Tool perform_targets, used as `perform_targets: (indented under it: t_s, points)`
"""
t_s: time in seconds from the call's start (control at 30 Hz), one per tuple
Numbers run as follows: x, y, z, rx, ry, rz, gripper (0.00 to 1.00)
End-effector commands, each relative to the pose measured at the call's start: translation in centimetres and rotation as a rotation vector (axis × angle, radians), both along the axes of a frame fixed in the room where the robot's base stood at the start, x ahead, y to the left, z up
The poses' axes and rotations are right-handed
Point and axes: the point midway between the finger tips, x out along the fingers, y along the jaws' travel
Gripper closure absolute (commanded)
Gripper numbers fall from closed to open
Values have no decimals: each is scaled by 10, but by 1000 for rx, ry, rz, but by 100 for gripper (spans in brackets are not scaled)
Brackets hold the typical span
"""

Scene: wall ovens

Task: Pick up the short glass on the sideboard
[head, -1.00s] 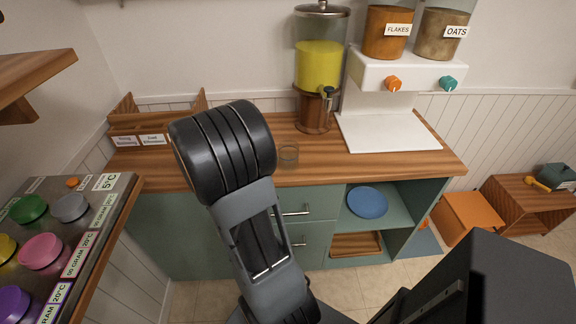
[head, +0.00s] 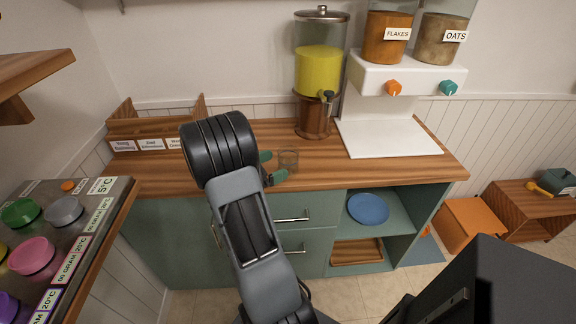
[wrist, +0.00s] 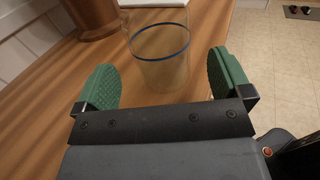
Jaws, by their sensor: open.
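The short glass (head: 288,163) is clear and stands upright on the wooden sideboard (head: 400,172), in front of the drink dispenser. In the wrist view the glass (wrist: 160,58) shows a dark blue ring and sits just ahead of my gripper (wrist: 167,84), roughly centred between its two green fingers. My gripper is open and empty. In the head view the green fingertips of my gripper (head: 273,166) show at the glass's left side, while my arm hides the rest of the gripper.
A dispenser with yellow liquid (head: 318,70) on a wooden stand is behind the glass. A white cereal dispenser (head: 385,137) stands to its right. A wooden box with labels (head: 150,125) is at the back left. A counter with coloured knobs (head: 75,235) is at the left.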

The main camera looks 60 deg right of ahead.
Motion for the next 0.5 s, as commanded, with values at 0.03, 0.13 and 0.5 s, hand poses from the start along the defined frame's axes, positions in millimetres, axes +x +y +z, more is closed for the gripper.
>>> perform_targets:
  t_s: [0.03,0.13,0.5]
  points:
    - [-5,-7,0,0,0,-6,3]
    - [-13,-21,0,0,0,-5,3]
    - [-26,-46,0,0,-1,-1,3]
